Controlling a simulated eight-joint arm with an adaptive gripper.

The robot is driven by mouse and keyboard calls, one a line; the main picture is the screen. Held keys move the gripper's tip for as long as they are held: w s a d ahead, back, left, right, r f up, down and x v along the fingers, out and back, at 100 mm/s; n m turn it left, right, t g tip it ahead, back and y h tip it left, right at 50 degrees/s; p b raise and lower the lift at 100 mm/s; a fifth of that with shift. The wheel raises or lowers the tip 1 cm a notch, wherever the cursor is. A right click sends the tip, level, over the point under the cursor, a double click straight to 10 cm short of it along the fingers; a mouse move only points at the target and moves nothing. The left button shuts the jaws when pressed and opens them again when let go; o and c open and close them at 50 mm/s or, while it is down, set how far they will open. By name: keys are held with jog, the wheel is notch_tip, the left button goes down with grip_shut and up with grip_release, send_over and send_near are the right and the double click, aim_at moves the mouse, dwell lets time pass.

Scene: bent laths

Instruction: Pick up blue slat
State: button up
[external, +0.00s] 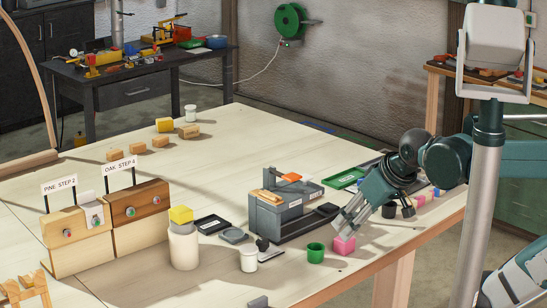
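My gripper (346,228) reaches down and left over the right part of the table, with its two grey fingers apart. A pink block (344,245) sits right below the fingertips; I cannot tell whether they touch it. No blue slat shows clearly. Thin blue strips (319,127) show beyond the table's far edge, too small to identify. A small blue piece (436,191) lies at the right edge of the table, partly behind my arm.
A green cup (315,252) and a white jar (248,259) stand in front. A green tray (346,178) lies behind. Wooden boxes (140,203) stand at the left. The table's middle back (260,140) is clear.

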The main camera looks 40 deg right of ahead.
jog(key=shift+d, duration=0.1)
jog(key=w+d+r+m+g+h+p, duration=0.25)
jog(key=w+d+m, duration=0.25)
jog(key=d, duration=0.7)
jog(key=w+d+r+m+g+h+p, duration=0.1)
jog(key=w+d+r+m+p, duration=0.25)
jog(key=d, duration=0.85)
jog(key=d+f+m+g+p, duration=0.1)
jog(key=d+f+m, duration=0.1)
jog(key=d, duration=0.7)
jog(key=d+f+m+g+p, duration=0.1)
jog(key=d+m, duration=0.3)
jog(key=d, duration=0.4)
jog(key=d+f+m+g+h+p, duration=0.1)
jog(key=d+f+m, duration=0.2)
jog(key=d, duration=0.6)
jog(key=shift+s+d+f+g, duration=0.15)
jog(key=shift+d+f+g, duration=0.1)
jog(key=shift+d, duration=0.1)
jog(key=shift+s+d+f+m, duration=0.15)
jog(key=shift+s+d+m, duration=0.1)
jog(key=shift+d, duration=0.15)
jog(key=shift+w, duration=0.1)
